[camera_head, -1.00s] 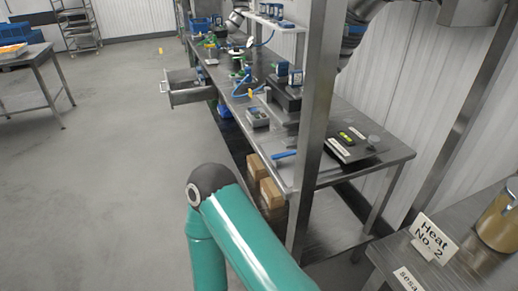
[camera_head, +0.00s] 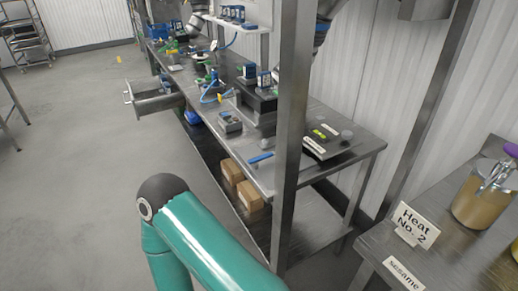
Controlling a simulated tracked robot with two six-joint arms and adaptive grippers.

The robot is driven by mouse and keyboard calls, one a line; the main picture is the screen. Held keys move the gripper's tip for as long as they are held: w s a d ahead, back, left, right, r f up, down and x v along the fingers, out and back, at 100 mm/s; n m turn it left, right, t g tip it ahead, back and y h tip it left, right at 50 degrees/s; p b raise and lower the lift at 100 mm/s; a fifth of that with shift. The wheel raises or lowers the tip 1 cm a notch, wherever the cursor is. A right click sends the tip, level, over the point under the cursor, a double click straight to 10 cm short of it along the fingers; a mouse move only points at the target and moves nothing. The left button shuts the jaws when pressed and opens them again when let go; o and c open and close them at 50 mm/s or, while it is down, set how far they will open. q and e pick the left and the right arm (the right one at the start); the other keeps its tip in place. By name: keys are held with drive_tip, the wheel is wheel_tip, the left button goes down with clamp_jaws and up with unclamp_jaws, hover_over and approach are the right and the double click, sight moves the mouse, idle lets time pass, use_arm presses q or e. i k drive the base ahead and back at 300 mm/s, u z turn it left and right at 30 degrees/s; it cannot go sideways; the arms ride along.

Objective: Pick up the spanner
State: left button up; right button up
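I cannot make out a spanner for certain. A small blue object (camera_head: 261,158) lies on the near end of the steel workbench (camera_head: 343,157), left of the upright post; it is too small to identify. Other small tools farther along the bench are also too small to tell apart. A teal arm of mine crosses the lower part of the view, but neither of my grippers is in view.
A steel post (camera_head: 293,130) stands in front of the bench. A drawer (camera_head: 155,101) sticks out at the bench's far left. Cardboard boxes (camera_head: 249,196) sit below. A counter (camera_head: 455,262) with "Heat No. 2" sign (camera_head: 413,224) is at right.

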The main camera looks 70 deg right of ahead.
sight(267, 155)
drive_tip(key=u, duration=0.05)
drive_tip(key=i, duration=3.2)
drive_tip(key=z, duration=1.85)
drive_tip(key=i, duration=0.2)
drive_tip(key=z, duration=2.1)
drive_tip(key=k, duration=0.6)
drive_tip(key=z, duration=0.3)
drive_tip(key=i, duration=0.95)
drive_tip(key=z, duration=0.25)
